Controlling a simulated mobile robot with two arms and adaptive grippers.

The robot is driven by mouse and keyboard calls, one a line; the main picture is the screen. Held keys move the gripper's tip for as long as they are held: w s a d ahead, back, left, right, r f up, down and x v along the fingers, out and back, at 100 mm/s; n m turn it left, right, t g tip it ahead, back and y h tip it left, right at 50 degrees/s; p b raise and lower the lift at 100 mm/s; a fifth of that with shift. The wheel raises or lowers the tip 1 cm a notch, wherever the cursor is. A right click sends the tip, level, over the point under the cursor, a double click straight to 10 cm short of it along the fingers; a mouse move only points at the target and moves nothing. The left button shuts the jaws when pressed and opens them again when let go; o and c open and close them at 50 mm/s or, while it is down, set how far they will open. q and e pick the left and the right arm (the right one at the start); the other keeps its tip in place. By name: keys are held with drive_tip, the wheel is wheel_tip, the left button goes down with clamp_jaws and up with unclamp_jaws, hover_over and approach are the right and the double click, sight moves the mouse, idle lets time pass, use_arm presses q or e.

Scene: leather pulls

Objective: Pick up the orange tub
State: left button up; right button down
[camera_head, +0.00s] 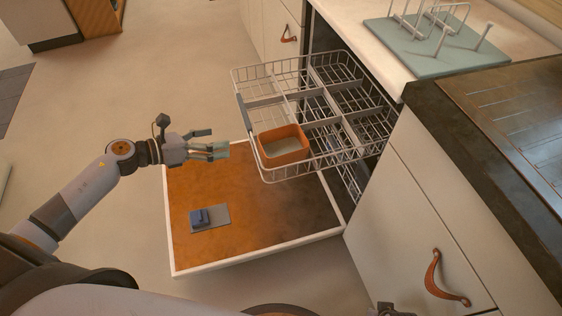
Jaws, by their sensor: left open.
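The orange tub (283,145) is a small open rectangular container with a pale inside. It sits upright in the front left part of the pulled-out wire dish rack (250,80). My left gripper (222,146) is open and empty, just left of the tub, with its fingers pointing right toward the rack. A gap shows between the fingertips and the tub. My right gripper is not in view.
A counter with a teal drying rack (430,45) stands right. Floor at left is clear.

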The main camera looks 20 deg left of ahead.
sight(279, 142)
use_arm(q)
drive_tip(key=w+d+f+m, duration=0.1)
drive_tip(key=d+m, duration=0.1)
drive_tip(key=d, duration=0.2)
drive_tip(key=w+d+f+m+g, duration=0.1)
drive_tip(key=w+d, duration=0.1)
drive_tip(key=d, duration=0.1)
drive_tip(key=w+d+f+m+g, duration=0.1)
drive_tip(key=w+d+m, duration=0.1)
drive_tip(key=d, duration=0.2)
drive_tip(key=shift+w+d+m+h+b, duration=0.2)
drive_tip(key=shift+d+m+h+b, duration=0.1)
drive_tip(key=shift+d+b, duration=0.1)
drive_tip(key=x, duration=0.4)
drive_tip(key=shift+w+f, duration=0.15)
drive_tip(key=shift+f, duration=0.05)
drive_tip(key=shift+d+f, duration=0.1)
drive_tip(key=shift+d, duration=0.05)
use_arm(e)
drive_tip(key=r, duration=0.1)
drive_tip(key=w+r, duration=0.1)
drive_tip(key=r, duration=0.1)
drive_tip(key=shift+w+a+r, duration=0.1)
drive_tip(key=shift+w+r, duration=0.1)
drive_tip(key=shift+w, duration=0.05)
use_arm(q)
drive_tip(key=shift+c, duration=0.3)
drive_tip(key=c, duration=1)
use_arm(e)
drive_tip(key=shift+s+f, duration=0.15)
